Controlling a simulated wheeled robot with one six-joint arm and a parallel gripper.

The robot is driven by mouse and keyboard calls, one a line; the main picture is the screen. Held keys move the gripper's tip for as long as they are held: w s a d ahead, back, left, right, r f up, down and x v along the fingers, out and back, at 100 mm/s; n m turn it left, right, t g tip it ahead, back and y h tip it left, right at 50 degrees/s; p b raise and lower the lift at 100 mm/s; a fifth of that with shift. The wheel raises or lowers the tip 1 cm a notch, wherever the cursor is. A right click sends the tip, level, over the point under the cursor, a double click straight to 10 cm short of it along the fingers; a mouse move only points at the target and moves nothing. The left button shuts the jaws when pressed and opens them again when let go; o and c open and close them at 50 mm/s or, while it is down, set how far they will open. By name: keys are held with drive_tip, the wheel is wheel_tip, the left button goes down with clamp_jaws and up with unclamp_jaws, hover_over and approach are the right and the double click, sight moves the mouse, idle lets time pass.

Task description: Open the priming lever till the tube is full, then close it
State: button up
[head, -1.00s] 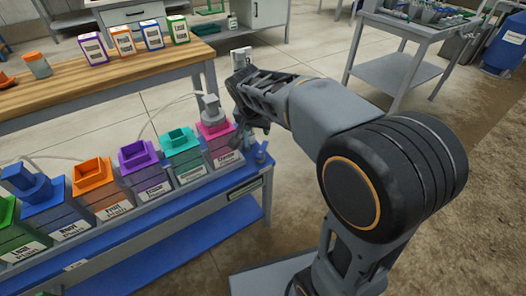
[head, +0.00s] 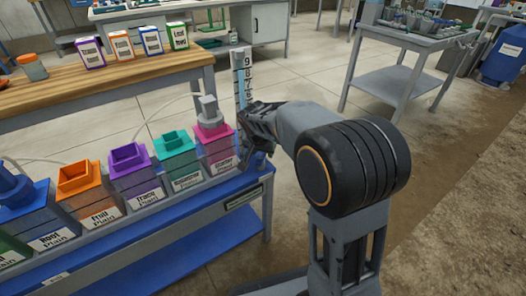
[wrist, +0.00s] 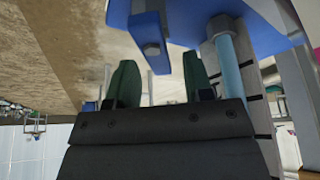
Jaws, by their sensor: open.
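My gripper (head: 252,135) is at the right end of the bench, in front of the clear graduated tube (head: 238,68). The tube's scale shows the figures 9, 8, 7 and 6 above my gripper; its lower part is hidden. In the wrist view my two green fingertips (wrist: 160,84) are apart with nothing held between them. A blue lever-like bar with a bolt (wrist: 152,48) shows just beyond the gap between them, apparently not gripped. The light-blue tube (wrist: 229,62) runs beside the right finger. I cannot make out the liquid level.
Several coloured containers stand in a row on the blue bench (head: 200,200), the pink one (head: 214,140) nearest my gripper. A wooden-topped table (head: 110,75) stands behind with labelled boxes.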

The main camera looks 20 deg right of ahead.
drive_tip(key=shift+c, duration=0.2)
clamp_jaws()
idle(0.3)
drive_tip(key=shift+w+a+r+n+y+p, duration=0.15)
drive_tip(key=shift+n+y+p, duration=0.25)
drive_tip(key=shift+n+p, duration=0.75)
drive_tip(key=n+p, duration=0.1)
drive_tip(key=p, duration=0.1)
drive_tip(key=a+n+y+p, duration=0.1)
drive_tip(key=n, duration=0.1)
drive_tip(key=shift+r+t+p, duration=0.1)
drive_tip(key=shift+t+p, duration=0.2)
drive_tip(key=shift+p, duration=0.1)
drive_tip(key=shift+a+f+n+y+p, duration=0.2)
drive_tip(key=shift+n+y+p, duration=0.45)
drive_tip(key=shift+n, duration=0.6)
drive_tip(key=shift+a+f+n+y, duration=0.1)
drive_tip(key=shift+a+n+y, duration=0.2)
drive_tip(key=shift+n, duration=0.8)
